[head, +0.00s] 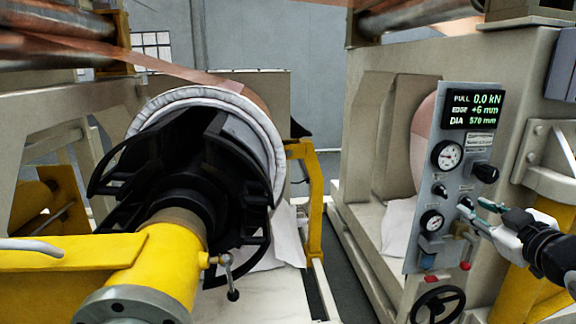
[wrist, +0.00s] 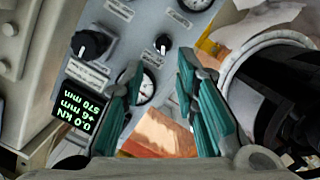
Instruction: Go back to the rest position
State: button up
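My gripper (head: 478,209) is at the right in the head view, in front of the grey control panel (head: 424,205). In the wrist view my gripper (wrist: 160,66) shows two teal fingers spread apart with nothing held between them. A small black knob (wrist: 163,44) lies just beyond the fingertips, and a gauge (wrist: 146,88) shows partly behind the left finger. I cannot tell whether a fingertip touches the panel. The display (head: 473,109) reads pull 0.0 kN, +6 mm and DIA 570 mm.
A black handwheel (head: 436,306) sits below the panel. A foil roll with a white-wrapped edge (head: 262,135) and black chuck (head: 165,165) stands left of centre, with a yellow shaft housing (head: 160,262) in front. A beige machine frame (head: 400,150) stands behind the panel. A narrow floor strip (head: 350,270) lies between the machines.

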jog(key=s+a+r+m+g+h+p, duration=0.35)
jog(key=s+a+r+g+p, duration=0.2)
jog(key=s+a+r, duration=0.2)
jog(key=s+a+r+m+g+y+p, duration=0.1)
jog(key=s+a+g+y, duration=0.4)
jog(key=s+a, duration=1.1)
jog(key=s+m+g+p, duration=0.1)
jog(key=s+p, duration=0.1)
jog(key=s, duration=0.2)
jog(key=shift+r+p, duration=0.15)
jog(key=shift+p, duration=0.25)
